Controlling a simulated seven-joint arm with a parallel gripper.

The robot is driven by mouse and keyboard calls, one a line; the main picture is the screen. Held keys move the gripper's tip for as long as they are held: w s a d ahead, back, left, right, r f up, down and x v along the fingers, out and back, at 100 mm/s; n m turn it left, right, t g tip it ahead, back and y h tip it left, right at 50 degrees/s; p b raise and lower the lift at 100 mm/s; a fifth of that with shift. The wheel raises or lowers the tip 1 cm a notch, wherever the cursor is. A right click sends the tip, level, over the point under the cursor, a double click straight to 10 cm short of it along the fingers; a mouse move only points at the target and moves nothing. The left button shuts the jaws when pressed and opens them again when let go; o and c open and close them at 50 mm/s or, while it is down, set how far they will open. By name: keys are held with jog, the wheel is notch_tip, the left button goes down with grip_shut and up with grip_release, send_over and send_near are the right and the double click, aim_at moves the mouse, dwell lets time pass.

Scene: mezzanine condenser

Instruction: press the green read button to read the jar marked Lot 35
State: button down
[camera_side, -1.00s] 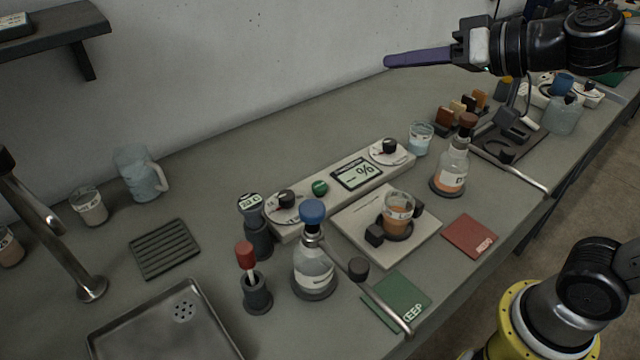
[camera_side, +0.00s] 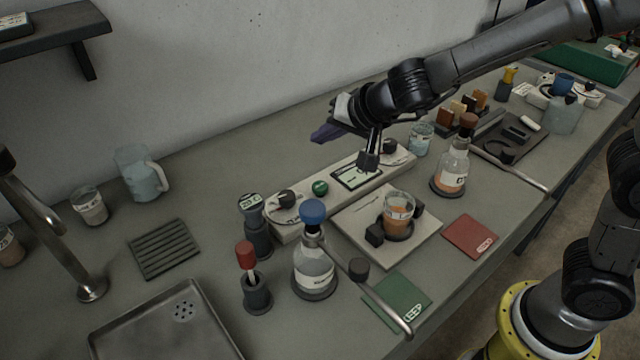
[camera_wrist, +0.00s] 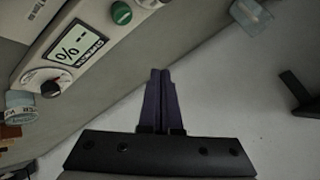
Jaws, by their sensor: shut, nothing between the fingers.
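The green read button (camera_side: 320,187) sits on the pale instrument panel (camera_side: 287,229), between a black knob and the display (camera_side: 357,173). It also shows in the wrist view (camera_wrist: 121,13) at the top, beside the display (camera_wrist: 75,48). A jar of orange liquid (camera_side: 397,214) stands on the pale plate in front of the panel; I cannot read a lot number on it. My gripper (camera_side: 324,134), with purple fingers, is shut and empty, above and behind the panel near the button. In the wrist view the fingers (camera_wrist: 159,98) lie together, apart from the button.
A blue-capped bottle (camera_side: 314,270) and a red-topped tool (camera_side: 247,258) stand front left of the panel. A brown-capped bottle (camera_side: 453,165) stands right. A green mat (camera_side: 398,298) and a red mat (camera_side: 470,236) lie near the front edge. The bench behind the panel is clear.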

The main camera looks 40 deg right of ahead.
aim_at(316, 184)
jog(key=shift+f, duration=0.15)
jog(key=shift+f, duration=4.25)
jog(key=shift+f, duration=0.1)
jog(key=shift+f, duration=0.3)
jog(key=shift+f, duration=0.65)
dwell(0.5)
jog(key=shift+r, duration=1.05)
jog(key=shift+r, duration=2.5)
